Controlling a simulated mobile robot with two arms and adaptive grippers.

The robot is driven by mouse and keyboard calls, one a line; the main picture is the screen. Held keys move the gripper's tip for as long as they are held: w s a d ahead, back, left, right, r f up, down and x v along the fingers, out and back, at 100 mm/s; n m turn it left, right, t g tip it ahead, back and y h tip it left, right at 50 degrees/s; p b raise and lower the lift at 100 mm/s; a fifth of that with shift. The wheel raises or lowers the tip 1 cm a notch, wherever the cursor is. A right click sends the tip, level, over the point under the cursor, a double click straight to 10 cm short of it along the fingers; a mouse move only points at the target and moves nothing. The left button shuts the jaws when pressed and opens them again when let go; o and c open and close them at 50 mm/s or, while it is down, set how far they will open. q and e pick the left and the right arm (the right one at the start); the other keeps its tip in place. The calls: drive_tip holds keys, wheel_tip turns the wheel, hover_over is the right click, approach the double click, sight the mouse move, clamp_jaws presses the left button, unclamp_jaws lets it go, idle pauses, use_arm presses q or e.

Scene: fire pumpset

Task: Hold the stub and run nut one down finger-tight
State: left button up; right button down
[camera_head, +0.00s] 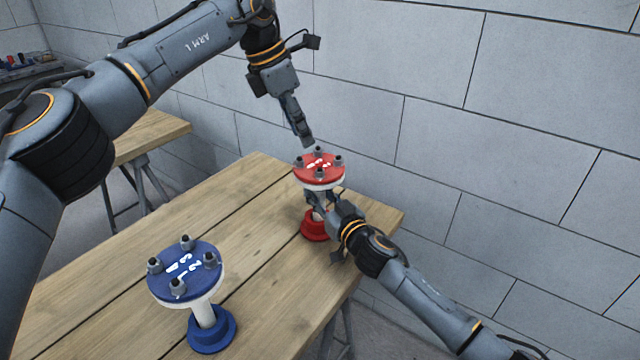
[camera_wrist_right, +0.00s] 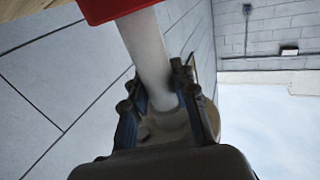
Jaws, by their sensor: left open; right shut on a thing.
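The red flanged stub (camera_head: 318,178) stands upright near the far right corner of the wooden table, with several grey nuts on studs around its top plate. One of these nuts (camera_head: 318,152) is at the back of the plate. My right gripper (camera_head: 318,203) is shut on the stub's pipe under the plate. In the right wrist view the white pipe (camera_wrist_right: 147,48) lies between the fingers, below the red flange. My left gripper (camera_head: 307,142) is open and points down just above the back of the red plate; its fingertips partly hide the space there.
A blue flanged stub (camera_head: 185,272) with several nuts stands on the wooden table (camera_head: 262,250) at the front left. A block wall (camera_head: 450,110) rises close behind the red stub. Another wooden table (camera_head: 150,135) is at the back left. The table's middle is clear.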

use_arm(q)
drive_tip(key=s+d+n+y, duration=0.1)
drive_tip(key=d+n, duration=0.1)
drive_tip(key=n, duration=0.2)
drive_tip(key=n+t+y, duration=0.3)
drive_tip(key=n+y, duration=0.1)
drive_tip(key=n, duration=1)
approach(320, 171)
drive_tip(key=x, duration=0.7)
drive_tip(key=shift+w+f, duration=0.1)
drive_tip(key=shift+f, duration=0.3)
clamp_jaws()
